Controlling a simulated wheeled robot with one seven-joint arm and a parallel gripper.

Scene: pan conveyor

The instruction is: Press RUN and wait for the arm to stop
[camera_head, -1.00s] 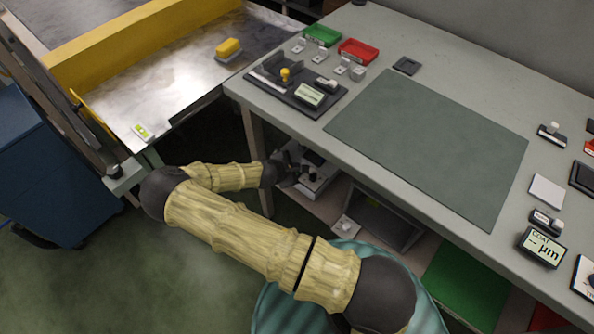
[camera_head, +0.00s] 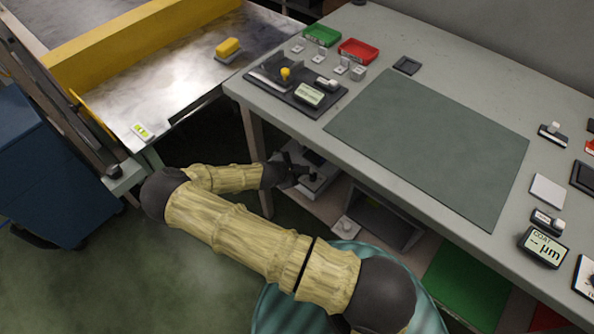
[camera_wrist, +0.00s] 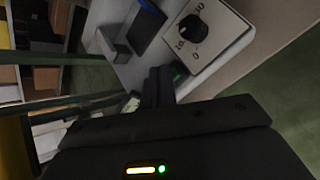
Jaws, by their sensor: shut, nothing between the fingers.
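A pale control box (camera_head: 322,180) stands on the shelf under the workbench. In the wrist view the box (camera_wrist: 232,38) carries a black dial (camera_wrist: 193,32) with printed numbers and a dark blue screen (camera_wrist: 148,25). A small green button (camera_wrist: 180,70) shows beside the fingertips, partly hidden by them. Any label on it is not readable. My gripper (camera_wrist: 158,86) is shut and empty, with its fingertips at the green button. I cannot tell whether they touch it. In the head view my gripper (camera_head: 298,172) is at the near side of the box.
The workbench top (camera_head: 470,95) is above my gripper, with a grey-green mat (camera_head: 430,145) on it. A bench leg (camera_head: 256,150) stands close to my forearm.

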